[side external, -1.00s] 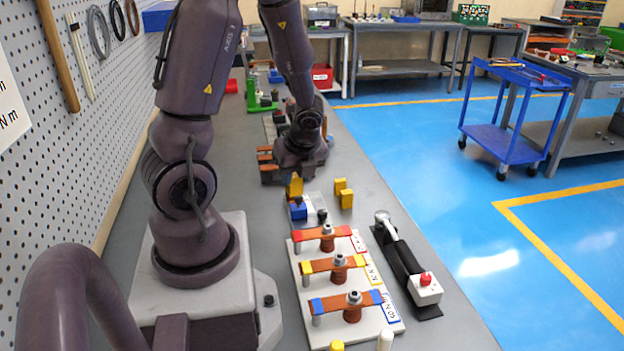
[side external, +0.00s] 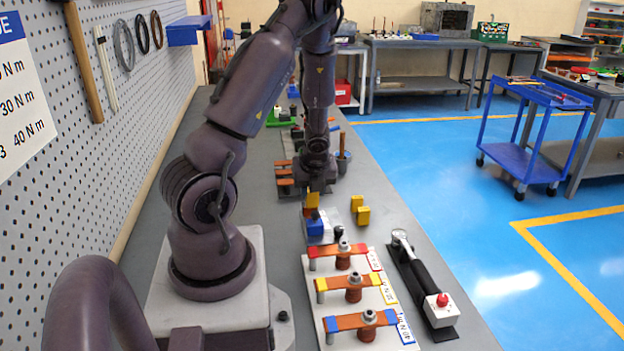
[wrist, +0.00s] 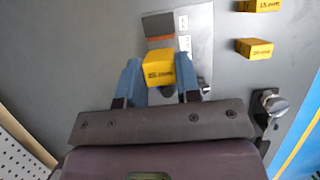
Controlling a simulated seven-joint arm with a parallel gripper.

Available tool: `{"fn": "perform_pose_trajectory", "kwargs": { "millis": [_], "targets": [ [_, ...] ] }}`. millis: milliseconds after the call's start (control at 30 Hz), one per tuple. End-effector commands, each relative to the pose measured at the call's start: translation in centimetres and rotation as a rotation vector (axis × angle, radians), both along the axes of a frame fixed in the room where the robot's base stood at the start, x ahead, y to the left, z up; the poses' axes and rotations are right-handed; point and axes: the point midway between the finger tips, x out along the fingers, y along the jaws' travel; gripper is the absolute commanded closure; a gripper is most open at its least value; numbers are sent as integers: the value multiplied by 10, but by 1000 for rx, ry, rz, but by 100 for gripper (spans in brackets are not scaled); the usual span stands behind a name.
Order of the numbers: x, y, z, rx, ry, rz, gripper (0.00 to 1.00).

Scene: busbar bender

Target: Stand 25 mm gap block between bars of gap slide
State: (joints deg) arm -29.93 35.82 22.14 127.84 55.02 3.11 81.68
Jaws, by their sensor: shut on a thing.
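My gripper (wrist: 160,84) is shut on a yellow block (wrist: 158,69) in the wrist view. The block sits between the two blue fingers, and its label looks like 25 mm. In the side view the held block (side external: 312,200) is below my wrist, above or at the gap slide. The gap slide (wrist: 190,55) is a pale plate with an orange-brown bar across it, just beyond the block in the wrist view.
Two other yellow blocks (side external: 360,211) lie to the right of the slide. A white board (side external: 312,296) with several busbars stands nearer. A black tool holder (side external: 425,285) with a red knob lies at its right. Orange-brown bars (side external: 284,172) lie behind.

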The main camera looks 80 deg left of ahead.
Motion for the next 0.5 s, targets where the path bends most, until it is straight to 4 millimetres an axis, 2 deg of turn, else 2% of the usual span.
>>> {"fn": "perform_pose_trajectory", "kwargs": {
  "millis": [200, 500],
  "targets": [
    [0, -1, -23, -3, 4, 0, 96],
    [0, 0, -41, 1, 2, 1, 96]
  ]
}}
